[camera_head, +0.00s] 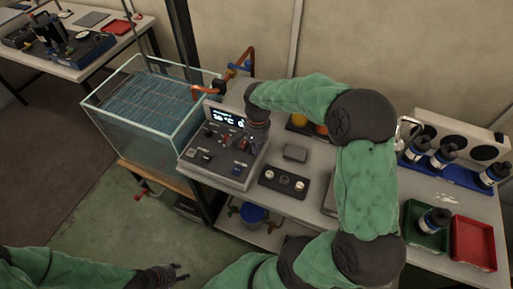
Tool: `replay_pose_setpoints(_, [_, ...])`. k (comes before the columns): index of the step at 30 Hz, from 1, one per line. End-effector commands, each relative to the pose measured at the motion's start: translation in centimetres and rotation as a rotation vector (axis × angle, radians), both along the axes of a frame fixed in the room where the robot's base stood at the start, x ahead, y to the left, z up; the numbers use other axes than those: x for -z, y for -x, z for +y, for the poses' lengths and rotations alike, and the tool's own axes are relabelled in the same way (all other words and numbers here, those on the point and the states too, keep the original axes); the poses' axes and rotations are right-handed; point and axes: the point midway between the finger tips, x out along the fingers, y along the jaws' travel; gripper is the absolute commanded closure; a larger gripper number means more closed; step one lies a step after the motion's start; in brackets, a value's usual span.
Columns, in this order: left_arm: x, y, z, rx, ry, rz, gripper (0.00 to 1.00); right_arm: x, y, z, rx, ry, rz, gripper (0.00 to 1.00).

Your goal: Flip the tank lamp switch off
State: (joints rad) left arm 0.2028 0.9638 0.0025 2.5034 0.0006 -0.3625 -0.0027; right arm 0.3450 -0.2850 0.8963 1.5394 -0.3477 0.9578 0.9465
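A grey control box (207,158) with a lit display (227,117) and several small switches and knobs on its sloped face stands on the bench beside the glass water tank (150,100). I cannot tell which switch is the tank lamp's, nor its position. My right arm arches over the bench, and its dark wrist end is above the right part of the box. The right gripper's fingers are hidden or too small to make out, so contact with a switch cannot be told. My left gripper (181,272) is low at the bottom, away from the bench, with its fingers apart and empty.
On the bench (225,197) are a black tray with round pieces (284,183), a green tray (423,240) with a bottle, a red tray (473,243), and a blue rack (445,172) with bottles. Orange pipework (247,57) rises behind the box. Floor is clear near my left gripper.

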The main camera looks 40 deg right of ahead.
Motion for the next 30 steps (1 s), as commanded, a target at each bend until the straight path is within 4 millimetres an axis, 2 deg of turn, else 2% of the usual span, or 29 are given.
replay_pose_setpoints(16, [-0.6,0.0,0.0,0.000,0.000,0.000,0.60,-0.5,-0.7,-1.3,0.000,0.000,-0.001,1.00])
replay_pose_setpoints(26, [-0.6,0.0,0.0,0.000,0.000,0.000,0.60,-0.6,-0.8,-1.4,0.000,0.000,-0.001,1.00])
replay_pose_setpoints(30, [-1.3,0.0,0.0,0.000,0.000,0.000,0.60,-1.3,-0.8,-1.5,0.000,0.000,-0.001,1.00])
